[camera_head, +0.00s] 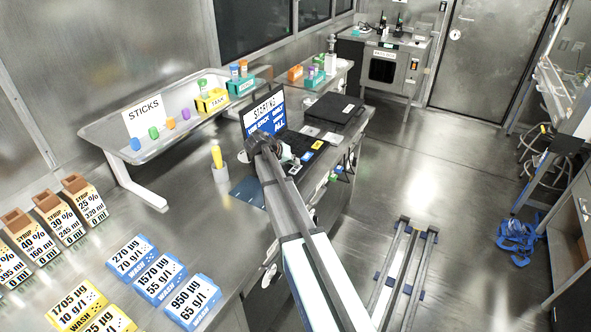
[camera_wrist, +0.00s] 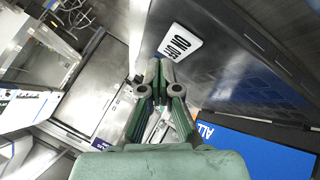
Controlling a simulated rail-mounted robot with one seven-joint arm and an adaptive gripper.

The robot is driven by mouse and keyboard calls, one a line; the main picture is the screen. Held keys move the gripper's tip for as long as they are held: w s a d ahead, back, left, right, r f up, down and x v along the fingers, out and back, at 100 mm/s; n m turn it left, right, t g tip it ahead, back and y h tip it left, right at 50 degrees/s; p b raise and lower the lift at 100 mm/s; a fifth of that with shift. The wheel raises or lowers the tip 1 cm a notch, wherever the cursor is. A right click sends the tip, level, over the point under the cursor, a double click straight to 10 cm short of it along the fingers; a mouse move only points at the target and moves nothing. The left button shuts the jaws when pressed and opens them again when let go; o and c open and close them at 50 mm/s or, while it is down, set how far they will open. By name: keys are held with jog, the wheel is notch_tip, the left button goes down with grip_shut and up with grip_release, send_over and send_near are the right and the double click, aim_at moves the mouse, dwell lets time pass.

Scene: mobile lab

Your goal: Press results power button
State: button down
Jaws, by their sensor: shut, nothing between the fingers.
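A screen (camera_head: 264,117) with blue and white panels and large lettering stands open on the bench behind a dark keyboard. Part of a blue panel reading "ALL" shows in the wrist view (camera_wrist: 250,150). A white plate marked ON OFF (camera_wrist: 181,42) lies on a dark surface near the top middle of the wrist view. My gripper (camera_wrist: 161,68) is shut and empty, its fingertips just below that plate in the picture. I cannot tell whether they touch it. In the head view my arm reaches the keyboard area and hides part of it.
A black case (camera_head: 334,108) lies behind the keyboard. A yellow-handled tool in a cup (camera_head: 217,162) stands left of my arm. A tray marked STICKS (camera_head: 150,150) and several labelled boxes fill the bench at left.

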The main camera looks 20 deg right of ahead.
aim_at(294, 169)
jog(key=shift+r, duration=0.1)
jog(key=shift+r+p, duration=0.85)
jog(key=shift+r, duration=1.6)
